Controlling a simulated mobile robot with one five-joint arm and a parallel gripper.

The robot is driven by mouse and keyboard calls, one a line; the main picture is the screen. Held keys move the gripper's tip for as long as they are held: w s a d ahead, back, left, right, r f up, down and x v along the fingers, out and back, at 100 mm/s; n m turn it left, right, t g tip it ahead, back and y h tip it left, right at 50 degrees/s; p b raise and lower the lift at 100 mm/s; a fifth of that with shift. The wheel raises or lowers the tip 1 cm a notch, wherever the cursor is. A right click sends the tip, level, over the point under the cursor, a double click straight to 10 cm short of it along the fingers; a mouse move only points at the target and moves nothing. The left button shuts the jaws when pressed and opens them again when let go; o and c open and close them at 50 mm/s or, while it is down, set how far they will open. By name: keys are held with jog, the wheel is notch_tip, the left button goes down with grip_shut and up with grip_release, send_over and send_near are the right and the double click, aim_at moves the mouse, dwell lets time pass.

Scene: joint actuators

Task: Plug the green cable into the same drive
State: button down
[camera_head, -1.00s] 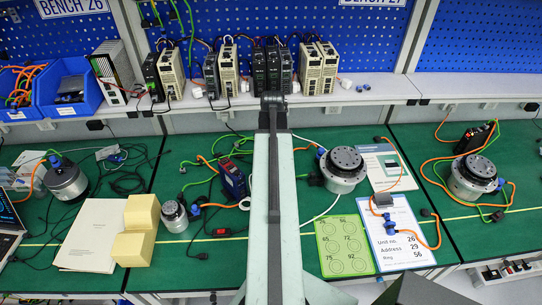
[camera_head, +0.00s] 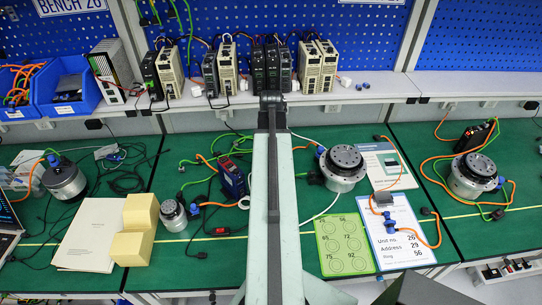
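A small dark blue drive (camera_head: 232,179) stands on the green mat, just left of my arm. Thin green cables (camera_head: 196,162) run on the mat to its left and behind it, beside orange ones. A small silver actuator (camera_head: 173,214) with a blue connector sits left of the drive. A larger round actuator (camera_head: 342,165) stands right of my arm. I cannot tell which green cable end is loose or which drive is meant. My arm rises through the middle of the view and hides part of the mat; my gripper does not show.
A shelf (camera_head: 360,91) at the back carries several drive modules (camera_head: 272,66). Yellow blocks (camera_head: 138,229) and a booklet (camera_head: 92,234) lie at left. A green card (camera_head: 343,243) and a white sheet (camera_head: 399,232) lie at right. Another actuator (camera_head: 473,174) stands on the right bench.

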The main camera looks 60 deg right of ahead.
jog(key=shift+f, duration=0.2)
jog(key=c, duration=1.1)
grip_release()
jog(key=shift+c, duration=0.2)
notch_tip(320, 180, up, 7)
jog(key=p, duration=0.6)
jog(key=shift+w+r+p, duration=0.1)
jog(key=shift+p, duration=0.3)
